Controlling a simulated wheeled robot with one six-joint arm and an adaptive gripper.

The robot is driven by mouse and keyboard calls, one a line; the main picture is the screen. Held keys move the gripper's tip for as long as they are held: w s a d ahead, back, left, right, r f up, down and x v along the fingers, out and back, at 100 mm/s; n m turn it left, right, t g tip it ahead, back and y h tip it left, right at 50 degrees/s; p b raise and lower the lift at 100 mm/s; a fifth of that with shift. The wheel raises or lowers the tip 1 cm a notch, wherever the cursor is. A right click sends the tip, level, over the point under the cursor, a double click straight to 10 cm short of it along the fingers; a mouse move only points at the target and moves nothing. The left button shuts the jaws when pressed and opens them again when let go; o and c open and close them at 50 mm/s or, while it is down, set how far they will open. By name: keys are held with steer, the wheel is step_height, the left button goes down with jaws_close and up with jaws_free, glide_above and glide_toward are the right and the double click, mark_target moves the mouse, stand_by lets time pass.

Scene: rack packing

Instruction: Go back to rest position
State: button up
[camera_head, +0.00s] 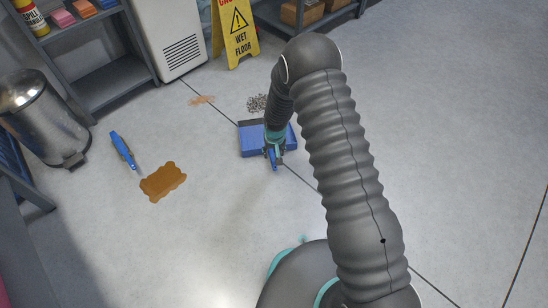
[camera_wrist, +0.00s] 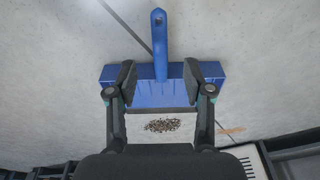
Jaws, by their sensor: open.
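My arm reaches down over the floor in the head view, with my gripper (camera_head: 273,150) low at a blue dustpan (camera_head: 252,143). In the wrist view my gripper (camera_wrist: 160,82) is open, its two fingers spread on either side of the dustpan's middle. The dustpan (camera_wrist: 210,72) lies on the floor with its handle (camera_wrist: 160,35) pointing away from my gripper. I cannot tell whether the fingers touch it. In the head view part of the dustpan is hidden behind my gripper.
A pile of dark debris (camera_head: 257,103) lies just beyond the dustpan. A brown spill (camera_head: 163,181) and a blue-handled tool (camera_head: 122,150) lie to the left. A metal bin (camera_head: 42,120), a shelf (camera_head: 110,68) and a yellow wet floor sign (camera_head: 238,40) stand behind. The floor at right is clear.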

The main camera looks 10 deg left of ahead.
steer(key=r, duration=0.4)
steer(key=shift+s+d+r, duration=0.1)
steer(key=shift+s+r, duration=0.1)
steer(key=shift+s, duration=0.15)
